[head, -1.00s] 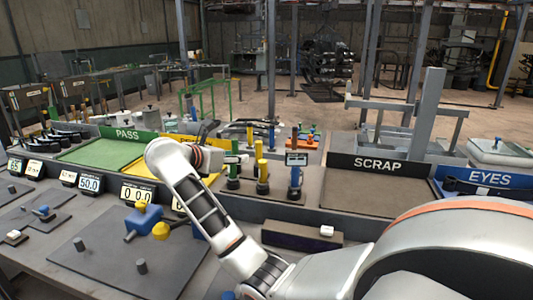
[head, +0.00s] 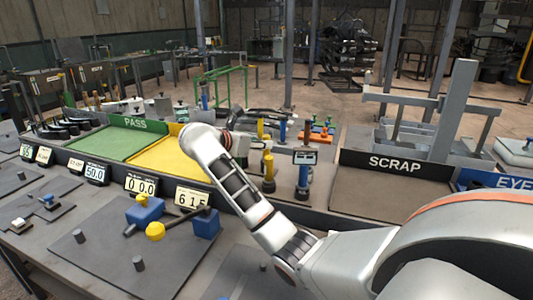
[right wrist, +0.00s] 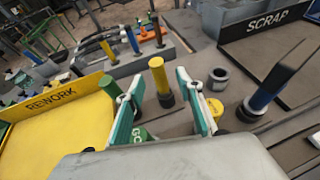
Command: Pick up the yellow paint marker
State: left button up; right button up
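A yellow cylinder with a black base (right wrist: 158,75) stands upright between the fingers of my right gripper (right wrist: 152,86) in the right wrist view. The fingers, white with green pads, are spread apart, and I see no grip on it. The same cylinder seems to show in the head view (head: 268,166), just right of my right wrist. A second, thinner yellow stick (right wrist: 107,50) stands in the rack behind; it also shows in the head view (head: 261,129). I cannot tell by label which one is the paint marker. My left gripper is not in view.
A blue cylinder (right wrist: 265,92) stands to the right, a green GO piece (right wrist: 143,135) near the left finger. The yellow REWORK tray (right wrist: 40,130) is at left.

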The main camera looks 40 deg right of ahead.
aim_at(266, 154)
jog(key=x, duration=0.4)
jog(key=shift+w, duration=0.1)
jog(key=shift+c, duration=0.3)
grip_shut()
jog(key=shift+r, duration=0.1)
